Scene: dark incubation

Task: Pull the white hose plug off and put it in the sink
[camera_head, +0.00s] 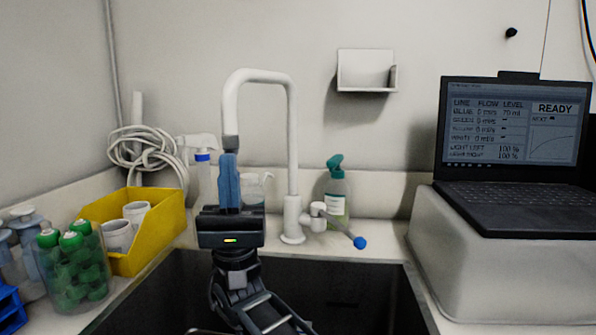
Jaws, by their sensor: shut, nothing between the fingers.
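My gripper (228,180) is in front of the tap, with its blue fingers shut and pointing up. Nothing shows between them. The fingertips appear just below the grey end of the white curved tap (291,130), but I cannot tell the gap in depth. A coiled white hose (150,150) hangs on the wall at left. Near it is a white fitting with a blue ring (202,156), just left of my fingers. I cannot tell for sure which piece is the white hose plug; my gripper may hide part of it. The dark sink (350,290) lies below and behind my arm.
A yellow bin (160,237) with white cups and a jar of green-capped tubes (73,268) stand left of the sink. A spray bottle (337,195) stands behind the tap's blue-tipped lever (359,242). A laptop (515,150) sits on a raised white block at right.

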